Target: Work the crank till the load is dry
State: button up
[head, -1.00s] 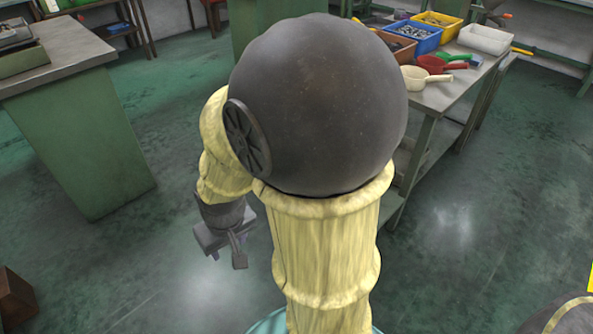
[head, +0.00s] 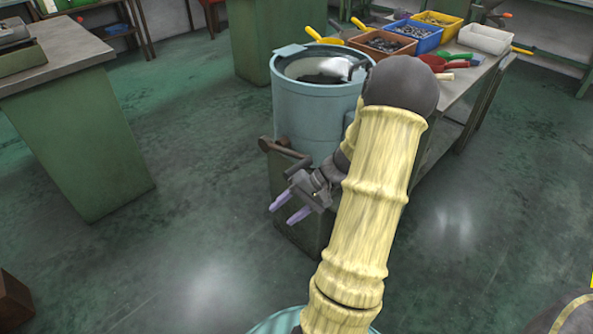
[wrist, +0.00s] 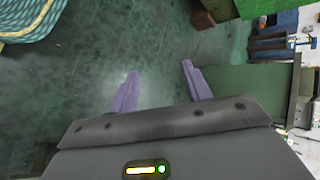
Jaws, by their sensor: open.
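A light blue drum machine (head: 315,115) stands on a dark green base (head: 292,228) in the middle of the head view. Its top is open, and a dark and pale shape shows inside. A brown crank (head: 285,151) sticks out low on its front. My gripper (head: 288,212) is just below and in front of the crank, apart from it, with nothing between its purple fingers. My arm hides the drum's right side. In the wrist view my gripper (wrist: 158,80) is open over the floor, and the crank does not show.
A bench on the right carries an orange bin (head: 382,41), a blue bin (head: 414,36), a yellow bin (head: 437,20), a white bin (head: 485,38) and scoops. A green table (head: 75,120) stands at the left. The floor between is clear.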

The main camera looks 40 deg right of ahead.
jog(key=s+d+r+m+t, duration=0.1)
jog(key=s+d+m+t, duration=0.1)
jog(key=d+t, duration=0.3)
jog(key=s+d+m+t+h, duration=0.1)
jog(key=s+d+t, duration=0.3)
jog(key=d, duration=1)
jog(key=m+t, duration=0.1)
jog(key=t, duration=0.1)
jog(key=shift+s+r+m+t+b, duration=0.15)
jog(key=shift+r+m+t+b, duration=0.15)
jog(key=shift+r, duration=0.1)
jog(key=shift+a, duration=0.1)
jog(key=b+x, duration=0.1)
jog(key=x, duration=0.4)
jog(key=b+x, duration=0.1)
jog(key=x, duration=0.5)
jog(key=b+x, duration=0.1)
jog(key=x, duration=0.5)
jog(key=shift+w+f, duration=0.25)
jog(key=shift+w, duration=0.05)
grip_shut()
